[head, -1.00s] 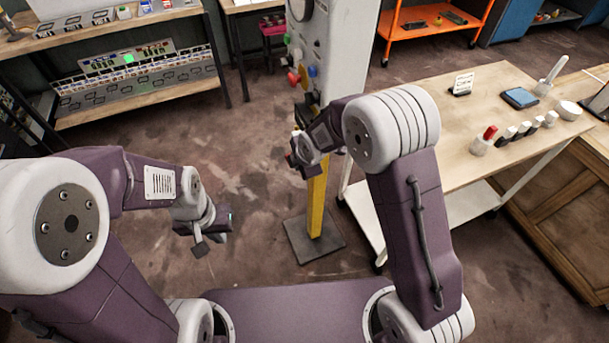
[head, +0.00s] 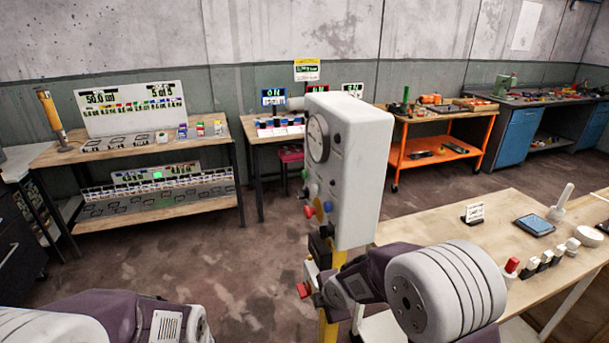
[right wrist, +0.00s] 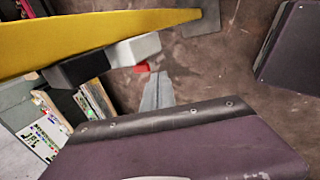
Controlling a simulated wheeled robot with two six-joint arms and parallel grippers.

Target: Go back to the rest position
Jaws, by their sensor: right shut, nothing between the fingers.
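My right gripper (right wrist: 158,92) shows in the right wrist view as grey fingers held together with nothing between them. In the head view my right wrist is beside the yellow post of the grey control box (head: 362,170); the fingertips cannot be made out there. A black block (head: 320,247) and a white block with a red part (head: 303,290) are at the post, close to my wrist. The yellow post (right wrist: 100,38) crosses the top of the right wrist view. Of my left arm only upper links show at the bottom left; its gripper is out of view.
A wooden table (head: 440,232) with a tablet (head: 533,225) and several small bottles stands close at the right. A shelf (head: 150,157) with displays is at the back left. An orange cart (head: 440,145) is behind the control box. The floor at centre left is clear.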

